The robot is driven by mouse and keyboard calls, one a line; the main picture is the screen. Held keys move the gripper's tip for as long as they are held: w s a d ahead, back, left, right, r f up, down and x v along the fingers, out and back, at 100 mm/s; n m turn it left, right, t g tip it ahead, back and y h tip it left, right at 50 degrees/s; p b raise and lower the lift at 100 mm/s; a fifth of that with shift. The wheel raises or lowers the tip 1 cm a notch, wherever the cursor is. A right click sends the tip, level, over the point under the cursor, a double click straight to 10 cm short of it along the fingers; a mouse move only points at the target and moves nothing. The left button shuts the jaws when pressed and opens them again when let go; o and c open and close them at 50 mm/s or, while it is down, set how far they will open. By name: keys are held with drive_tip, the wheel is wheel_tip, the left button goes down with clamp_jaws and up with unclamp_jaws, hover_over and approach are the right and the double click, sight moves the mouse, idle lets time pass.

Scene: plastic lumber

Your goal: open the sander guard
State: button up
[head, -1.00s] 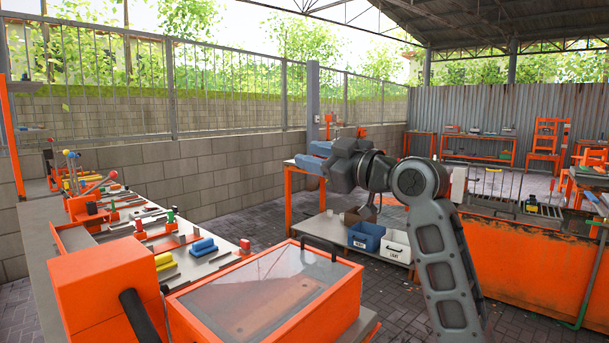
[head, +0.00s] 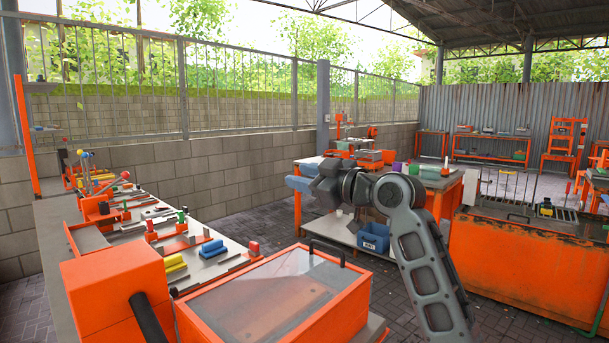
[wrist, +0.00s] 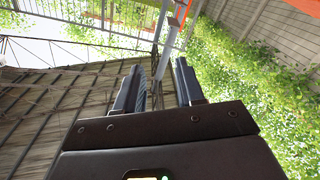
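The sander guard (head: 275,292) is an orange frame with a clear panel, lying down over an orange housing at the bottom centre of the head view. A dark bar handle (head: 327,249) stands on its far edge. Brownish surfaces show dimly through the panel. My gripper (head: 300,179) is in mid-air beyond and above the guard, pointing left and not touching it. In the wrist view its two fingers (wrist: 158,88) are apart with nothing between them.
An orange motor box (head: 115,290) with a black hose adjoins the guard on the left. A bench (head: 110,250) with coloured-handled tools runs along the block wall. Behind my arm stand an orange-legged table and a blue bin (head: 373,238). Paved floor lies right of the guard.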

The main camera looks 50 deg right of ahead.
clamp_jaws()
idle(0.3)
idle(0.4)
drive_tip(key=c, duration=0.7)
unclamp_jaws()
drive_tip(key=o, duration=0.7)
drive_tip(key=s+b, duration=0.1)
drive_tip(key=s, duration=0.7)
drive_tip(key=shift+b, duration=0.4)
drive_tip(key=shift+d, duration=0.1)
drive_tip(key=shift+c, duration=0.5)
